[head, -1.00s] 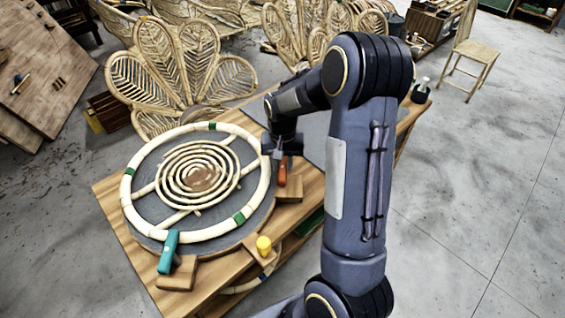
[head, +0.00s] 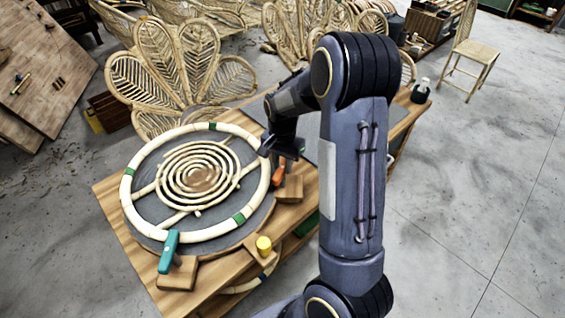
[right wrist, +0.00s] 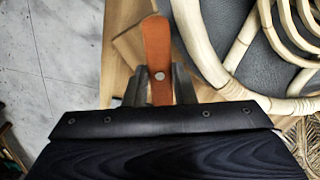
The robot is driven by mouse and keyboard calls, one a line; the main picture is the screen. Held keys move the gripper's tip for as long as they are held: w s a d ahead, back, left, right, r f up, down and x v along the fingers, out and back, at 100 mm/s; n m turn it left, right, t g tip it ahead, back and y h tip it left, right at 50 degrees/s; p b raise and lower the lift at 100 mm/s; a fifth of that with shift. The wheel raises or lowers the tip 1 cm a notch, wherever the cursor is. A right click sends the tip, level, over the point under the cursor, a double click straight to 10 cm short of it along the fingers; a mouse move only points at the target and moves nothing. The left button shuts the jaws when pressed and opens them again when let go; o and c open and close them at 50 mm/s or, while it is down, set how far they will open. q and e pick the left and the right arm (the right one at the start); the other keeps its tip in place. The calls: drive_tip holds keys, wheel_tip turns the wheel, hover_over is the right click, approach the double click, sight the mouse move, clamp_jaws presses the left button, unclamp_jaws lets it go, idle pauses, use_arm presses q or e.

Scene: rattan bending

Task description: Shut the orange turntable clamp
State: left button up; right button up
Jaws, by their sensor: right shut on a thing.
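The orange turntable clamp (head: 278,175) sits at the right edge of the round turntable (head: 262,215), on a wooden block, beside the pale rattan ring. Its handle slants, the lower end toward the ring. My right gripper (head: 284,150) is at the handle's upper end. In the right wrist view the orange handle (right wrist: 157,45) runs between the two fingers of my right gripper (right wrist: 158,75), which is shut on it. The finger contact is partly hidden by the gripper body. My left gripper is not in view.
A teal clamp (head: 169,250) stands at the turntable's front and a yellow knob (head: 263,244) at its front right. A rattan spiral (head: 198,175) lies inside the ring. A petal-shaped rattan chair back (head: 175,75) stands behind the table.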

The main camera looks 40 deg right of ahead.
drive_tip(key=m+p, duration=0.1)
drive_tip(key=m, duration=0.2)
drive_tip(key=shift+r+m, duration=0.1)
drive_tip(key=shift+m, duration=0.3)
drive_tip(key=m+p, duration=0.1)
drive_tip(key=m, duration=0.1)
drive_tip(key=shift+m, duration=0.3)
drive_tip(key=m+p, duration=0.2)
drive_tip(key=m, duration=0.2)
drive_tip(key=shift+m+p, duration=0.65)
drive_tip(key=shift+m, duration=0.55)
drive_tip(key=o, duration=1)
